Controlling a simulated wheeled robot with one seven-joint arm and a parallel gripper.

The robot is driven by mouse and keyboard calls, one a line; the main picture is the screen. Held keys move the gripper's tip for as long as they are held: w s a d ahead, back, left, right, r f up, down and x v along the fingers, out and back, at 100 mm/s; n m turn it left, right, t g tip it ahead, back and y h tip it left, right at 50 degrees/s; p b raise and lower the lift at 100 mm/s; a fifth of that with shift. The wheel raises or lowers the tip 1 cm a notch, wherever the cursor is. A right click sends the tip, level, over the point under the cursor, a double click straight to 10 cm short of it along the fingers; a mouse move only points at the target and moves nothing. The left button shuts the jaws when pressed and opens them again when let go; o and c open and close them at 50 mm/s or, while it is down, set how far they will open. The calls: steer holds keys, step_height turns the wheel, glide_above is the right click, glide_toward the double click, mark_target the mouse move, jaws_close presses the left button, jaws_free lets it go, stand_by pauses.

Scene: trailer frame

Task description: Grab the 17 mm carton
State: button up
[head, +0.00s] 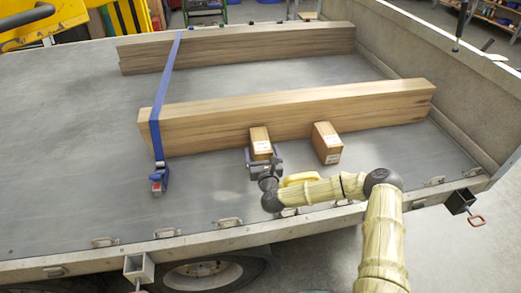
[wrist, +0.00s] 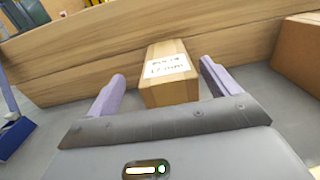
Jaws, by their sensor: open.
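A small brown carton (head: 260,139) stands on the trailer bed against the near timber beam. In the wrist view the same carton (wrist: 168,83) has a white label whose small, tilted print is hard to read. My gripper (wrist: 161,75) is open, with one purple finger on each side of this carton and visible gaps beside it. In the head view my gripper (head: 264,160) is at the carton's near end. A second brown carton (head: 327,143) stands to the right, also by the beam. It shows partly at the wrist view's right edge (wrist: 300,52).
The near timber beam (head: 350,108) lies behind both cartons, and another beam (head: 240,48) lies farther back. A blue strap (head: 168,75) crosses both, with its ratchet (head: 158,180) on the bed at left. The bed (head: 80,160) is clear at left. A raised side wall (head: 430,70) bounds the right.

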mark_target(262, 144)
steer(key=shift+w, duration=0.1)
steer(key=shift+d+p+x, duration=0.15)
steer(key=shift+d+x, duration=0.05)
steer(key=shift+x, duration=1.05)
steer(key=shift+d+p+x, duration=0.15)
steer(key=shift+d+x, duration=0.05)
steer(key=shift+x, duration=1.05)
steer(key=shift+w+f, duration=0.15)
steer(key=c, duration=1.5)
step_height(262, 144, up, 28)
steer(key=shift+r, duration=0.1)
